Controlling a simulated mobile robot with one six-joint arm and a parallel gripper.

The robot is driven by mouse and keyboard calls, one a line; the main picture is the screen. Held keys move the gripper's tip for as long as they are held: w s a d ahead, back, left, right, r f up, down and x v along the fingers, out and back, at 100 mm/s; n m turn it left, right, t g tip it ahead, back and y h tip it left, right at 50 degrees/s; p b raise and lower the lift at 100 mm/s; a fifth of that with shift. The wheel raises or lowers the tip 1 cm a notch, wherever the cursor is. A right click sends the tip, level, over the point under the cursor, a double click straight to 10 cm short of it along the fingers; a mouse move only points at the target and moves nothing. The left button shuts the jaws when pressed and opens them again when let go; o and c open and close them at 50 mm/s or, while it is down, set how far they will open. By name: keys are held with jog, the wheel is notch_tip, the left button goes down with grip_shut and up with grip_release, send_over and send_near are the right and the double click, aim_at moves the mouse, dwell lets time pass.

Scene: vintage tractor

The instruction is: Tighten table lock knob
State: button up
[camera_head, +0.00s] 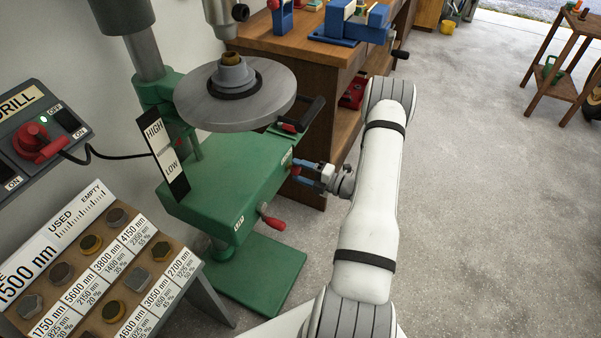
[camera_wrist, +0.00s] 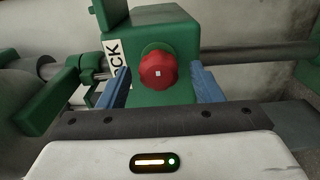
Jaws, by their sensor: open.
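The red lock knob (camera_wrist: 158,72) shows in the wrist view. It is round and scalloped, with a small pale square at its centre. It sits on a green block (camera_wrist: 183,38) beside a white label (camera_wrist: 114,62) that is partly hidden and reads "CK". My gripper (camera_wrist: 160,88) is open, with one blue finger to the left of the knob and one to the right. I see gaps between the fingers and the knob. In the head view my gripper (camera_head: 300,170) is at the right side of the green drill press (camera_head: 220,170), where its fingers largely hide the knob.
The round grey table (camera_head: 270,95) stands above the green body. A red-handled lever (camera_head: 271,220) sticks out below my gripper. A wooden workbench (camera_head: 275,45) stands close behind. A bolt board (camera_head: 75,270) is at the lower left.

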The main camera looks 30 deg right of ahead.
jog(key=v, duration=0.8)
jog(key=shift+a, duration=0.1)
dwell(0.3)
